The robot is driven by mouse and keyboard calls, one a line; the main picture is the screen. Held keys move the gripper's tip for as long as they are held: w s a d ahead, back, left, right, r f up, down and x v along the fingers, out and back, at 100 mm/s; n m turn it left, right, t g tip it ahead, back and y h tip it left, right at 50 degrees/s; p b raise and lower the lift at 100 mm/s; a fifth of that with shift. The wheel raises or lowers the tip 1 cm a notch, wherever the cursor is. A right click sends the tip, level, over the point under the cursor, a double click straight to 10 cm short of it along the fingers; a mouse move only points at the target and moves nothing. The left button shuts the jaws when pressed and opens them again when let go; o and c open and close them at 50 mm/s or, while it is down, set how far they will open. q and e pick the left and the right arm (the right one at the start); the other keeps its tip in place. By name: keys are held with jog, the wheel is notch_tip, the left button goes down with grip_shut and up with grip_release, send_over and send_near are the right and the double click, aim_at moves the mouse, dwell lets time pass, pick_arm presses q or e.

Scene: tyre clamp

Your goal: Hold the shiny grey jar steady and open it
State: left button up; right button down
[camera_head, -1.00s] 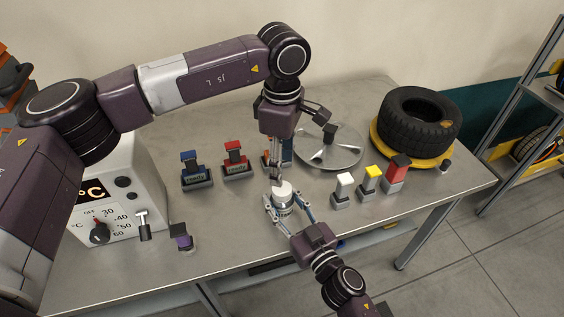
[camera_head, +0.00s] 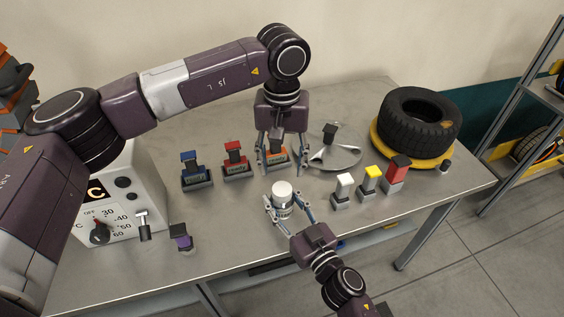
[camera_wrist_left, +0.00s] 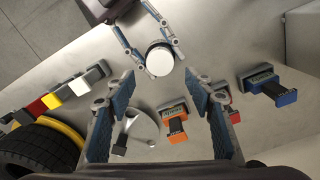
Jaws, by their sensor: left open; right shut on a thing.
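The shiny grey jar (camera_head: 284,206) stands upright near the front edge of the table, with a pale, whitish round top (camera_head: 282,188) on it. In the left wrist view the jar's round top (camera_wrist_left: 160,60) faces the camera. My right gripper (camera_head: 284,211) is shut on the jar's sides from the front, its fingers either side of the body. My left gripper (camera_head: 282,167) is open and empty, pointing down behind and above the jar. Its two fingers are spread left and right, apart from the top.
Blue (camera_head: 195,170), red (camera_head: 235,160) and orange (camera_head: 277,155) clamp-like items stand behind. A metal disc (camera_head: 345,156) and a tyre (camera_head: 420,118) are at the back right. White (camera_head: 343,190), yellow (camera_head: 370,180) and red-topped (camera_head: 395,174) items stand right of the jar.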

aim_at(282, 189)
pick_arm(q)
jog(key=shift+f, duration=3.95)
